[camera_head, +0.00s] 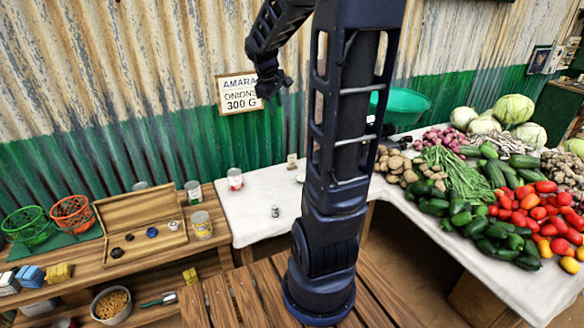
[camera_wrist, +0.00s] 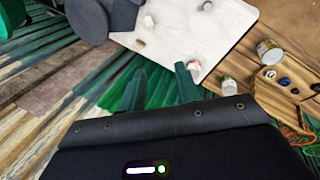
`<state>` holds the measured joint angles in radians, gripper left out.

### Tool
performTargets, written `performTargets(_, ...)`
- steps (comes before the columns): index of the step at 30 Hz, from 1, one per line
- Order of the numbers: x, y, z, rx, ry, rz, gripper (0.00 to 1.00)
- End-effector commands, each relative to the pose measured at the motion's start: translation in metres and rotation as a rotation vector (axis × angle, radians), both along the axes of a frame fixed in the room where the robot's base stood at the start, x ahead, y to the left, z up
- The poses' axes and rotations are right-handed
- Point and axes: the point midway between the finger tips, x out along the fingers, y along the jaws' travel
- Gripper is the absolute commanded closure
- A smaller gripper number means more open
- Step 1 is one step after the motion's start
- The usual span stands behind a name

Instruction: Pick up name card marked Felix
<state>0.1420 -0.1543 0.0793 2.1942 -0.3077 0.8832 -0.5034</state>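No card with a readable "Felix" shows in either view. A small pale upright piece (camera_head: 292,161) stands at the back of the white-topped table, near the wall; any writing on it is too small to read. My gripper (camera_head: 272,86) hangs in front of the corrugated wall, beside the paper sign (camera_head: 241,93) reading "AMARA ONIONS 300 G". In the wrist view, the two fingers of my gripper (camera_wrist: 162,88) stand apart with nothing between them. My arm hides part of the white table and what may be behind it.
The white table (camera_head: 250,212) bears a tin (camera_head: 235,179) and a small metal weight (camera_head: 275,211). A wooden tray (camera_head: 118,248), tins and wire baskets (camera_head: 71,215) stand on the left bench. Vegetables crowd the right. A green basin (camera_head: 402,105) is behind my arm.

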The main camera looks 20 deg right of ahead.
Motion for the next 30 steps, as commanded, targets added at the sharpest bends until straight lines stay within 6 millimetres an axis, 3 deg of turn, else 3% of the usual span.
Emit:
performTargets(3,0.033,-0.013,-0.016,-0.039,0.047,0.073,0.67)
performTargets(17,0.144,-0.065,-0.096,-0.156,0.221,0.372,0.67)
performTargets(30,0.230,-0.119,-0.212,-0.216,0.385,0.668,0.67)
